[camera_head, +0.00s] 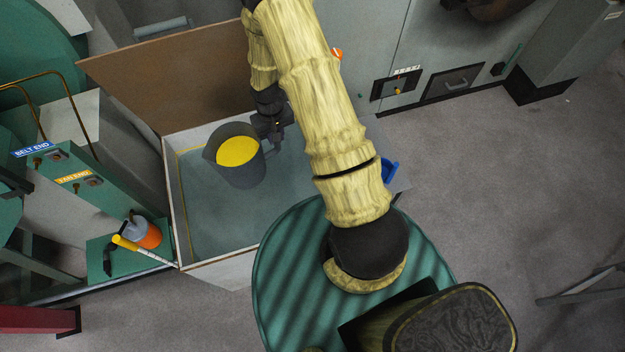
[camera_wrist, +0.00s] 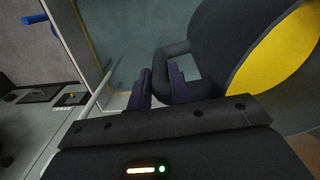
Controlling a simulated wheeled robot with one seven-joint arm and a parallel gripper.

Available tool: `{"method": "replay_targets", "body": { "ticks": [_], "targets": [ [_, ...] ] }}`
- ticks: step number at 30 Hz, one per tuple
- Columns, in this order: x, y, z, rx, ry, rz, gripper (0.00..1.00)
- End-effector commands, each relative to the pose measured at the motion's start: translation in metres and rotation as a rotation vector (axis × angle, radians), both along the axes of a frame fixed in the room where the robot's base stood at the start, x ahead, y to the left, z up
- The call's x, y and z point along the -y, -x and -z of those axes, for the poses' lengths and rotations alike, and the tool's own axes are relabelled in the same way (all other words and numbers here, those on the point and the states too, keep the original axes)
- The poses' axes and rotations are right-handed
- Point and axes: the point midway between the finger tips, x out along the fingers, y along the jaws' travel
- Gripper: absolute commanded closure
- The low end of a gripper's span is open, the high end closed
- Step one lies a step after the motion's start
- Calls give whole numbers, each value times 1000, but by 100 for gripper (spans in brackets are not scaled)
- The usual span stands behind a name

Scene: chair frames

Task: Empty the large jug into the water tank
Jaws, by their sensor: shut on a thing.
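The large jug (camera_head: 238,176) is dark grey, with a yellow surface inside its mouth; I cannot tell whether this is liquid or lining. It is over or in the open water tank (camera_head: 222,262), a pale-walled box with blue-green water in it. My gripper (camera_head: 275,132) is at the jug's right side. In the wrist view my gripper (camera_wrist: 160,86) is shut on the handle of the jug (camera_wrist: 218,45), with the fingers at the handle's near part. No stream is visible. The jug's height above the water is unclear.
A brown raised lid (camera_head: 170,75) stands along the tank's back. A green stand with an orange and grey container (camera_head: 146,232) and a yellow-handled tool (camera_head: 135,246) is at the tank's left front corner. A round green surface (camera_head: 285,270) lies below my arm.

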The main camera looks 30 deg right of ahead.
Motion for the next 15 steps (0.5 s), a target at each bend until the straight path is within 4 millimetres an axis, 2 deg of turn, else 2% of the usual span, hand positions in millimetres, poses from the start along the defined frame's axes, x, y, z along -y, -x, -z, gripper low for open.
{"method": "replay_targets", "body": {
  "ticks": [8,11,15],
  "targets": [
    [-1,-2,1,2,-1,-10,100],
    [-5,-6,11,2,-1,-57,100],
    [-16,-20,37,2,-3,-214,100]
  ]
}}
